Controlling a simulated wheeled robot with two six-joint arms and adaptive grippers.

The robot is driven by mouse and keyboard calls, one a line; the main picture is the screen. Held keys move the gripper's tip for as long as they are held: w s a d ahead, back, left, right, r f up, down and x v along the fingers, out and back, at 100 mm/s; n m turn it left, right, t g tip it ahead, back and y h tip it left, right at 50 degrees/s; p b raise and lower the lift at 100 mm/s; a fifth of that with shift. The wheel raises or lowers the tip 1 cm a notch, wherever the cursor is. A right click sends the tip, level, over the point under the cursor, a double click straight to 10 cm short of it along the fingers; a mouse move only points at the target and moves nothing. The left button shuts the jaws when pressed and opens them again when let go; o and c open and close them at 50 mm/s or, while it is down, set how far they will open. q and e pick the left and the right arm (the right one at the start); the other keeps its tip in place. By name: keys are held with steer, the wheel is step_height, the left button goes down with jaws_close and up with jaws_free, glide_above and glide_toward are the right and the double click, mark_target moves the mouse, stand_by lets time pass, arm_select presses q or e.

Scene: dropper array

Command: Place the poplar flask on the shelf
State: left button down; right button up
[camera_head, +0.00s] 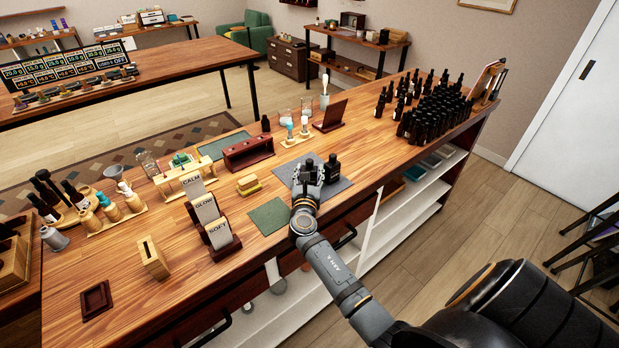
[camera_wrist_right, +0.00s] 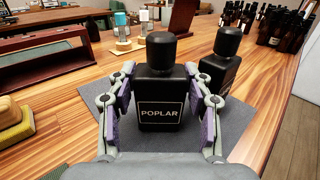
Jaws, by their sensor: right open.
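The poplar flask (camera_wrist_right: 160,112) is a black square bottle with a round black cap and a label reading POPLAR. It stands upright on a dark grey mat (camera_wrist_right: 95,100). My right gripper (camera_wrist_right: 161,105) is open, with one purple-padded finger on each side of the flask; I cannot tell whether the pads touch it. In the head view my right gripper (camera_head: 306,186) reaches over the counter's front edge and mostly hides the flask. White shelf boards (camera_head: 400,217) lie under the counter at right. My left gripper is not in view.
A second black flask (camera_wrist_right: 218,72) stands close to the right finger; it also shows in the head view (camera_head: 332,168). Many dark bottles (camera_head: 435,110) crowd the counter's right end. A red-brown rack (camera_head: 248,152) and green mat (camera_head: 270,216) are to the left.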

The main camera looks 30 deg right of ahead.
steer(key=shift+s+a+r, duration=0.1)
steer(key=shift+s+r, duration=0.05)
steer(key=shift+c, duration=1.3)
jaws_close()
steer(key=shift+r, duration=0.55)
step_height(320, 180, up, 10)
steer(key=shift+r+p, duration=0.15)
steer(key=shift+p, duration=1)
step_height(320, 180, up, 16)
steer(key=shift+r, duration=0.25)
